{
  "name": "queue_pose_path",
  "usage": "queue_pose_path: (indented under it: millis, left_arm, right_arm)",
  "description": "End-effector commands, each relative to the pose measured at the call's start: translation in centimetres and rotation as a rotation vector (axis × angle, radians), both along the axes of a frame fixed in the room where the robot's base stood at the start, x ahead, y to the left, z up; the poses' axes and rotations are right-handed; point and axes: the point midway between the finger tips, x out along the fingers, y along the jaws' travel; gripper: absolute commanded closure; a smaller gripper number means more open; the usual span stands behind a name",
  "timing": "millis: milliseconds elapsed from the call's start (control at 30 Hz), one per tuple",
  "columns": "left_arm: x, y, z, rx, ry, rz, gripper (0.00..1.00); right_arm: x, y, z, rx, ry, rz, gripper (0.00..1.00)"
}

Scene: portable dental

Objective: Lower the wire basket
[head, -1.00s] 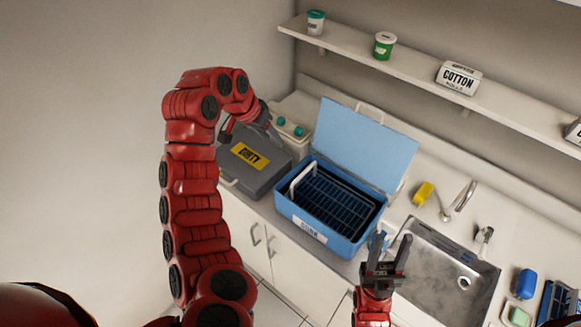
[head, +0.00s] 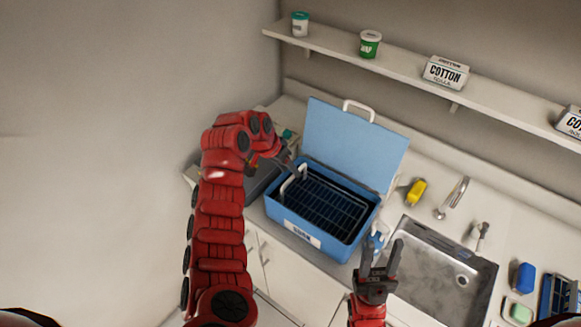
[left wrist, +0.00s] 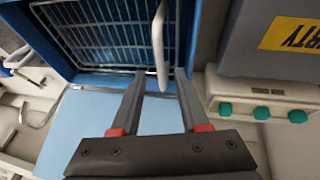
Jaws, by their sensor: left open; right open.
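The dark wire basket (head: 322,205) sits inside the open blue box (head: 307,240), its white handle (head: 293,184) standing up at the left end. In the left wrist view the basket (left wrist: 105,38) and its pale handle (left wrist: 158,45) show ahead of my left gripper (left wrist: 161,82). That gripper is open and empty, its fingertips close to the handle's end; I cannot tell whether they touch. In the head view my left gripper (head: 290,162) is partly hidden by its arm, beside the box's left end. My right gripper (head: 381,252) is open and empty, in front of the box's right corner.
The blue lid (head: 352,145) stands open behind the box. A grey case with a yellow DIRTY label (left wrist: 290,34) is beside the box. The sink (head: 440,265), faucet (head: 453,198) and yellow item (head: 416,192) are to the right. A shelf (head: 410,70) runs above.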

Motion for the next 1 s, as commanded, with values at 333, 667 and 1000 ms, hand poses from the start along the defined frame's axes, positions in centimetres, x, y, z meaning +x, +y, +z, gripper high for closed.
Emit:
queue_pose_path:
  millis: [333, 667, 1000]
  left_arm:
    - [0.3, -0.7, -1.8, 0.002, 0.0, -0.001, 0.55]
    - [0.3, -0.7, -1.8, 0.002, 0.0, -0.001, 0.84]
    - [0.3, -0.7, -1.8, 0.002, 0.0, -0.001, 1.0]
  right_arm:
    - [0.0, 0.0, 0.7, 0.0, 0.0, 0.0, 0.54]
    - [0.0, 0.0, 0.7, 0.0, 0.0, 0.0, 0.54]
    - [0.0, 0.0, 0.7, 0.0, 0.0, 0.0, 0.54]
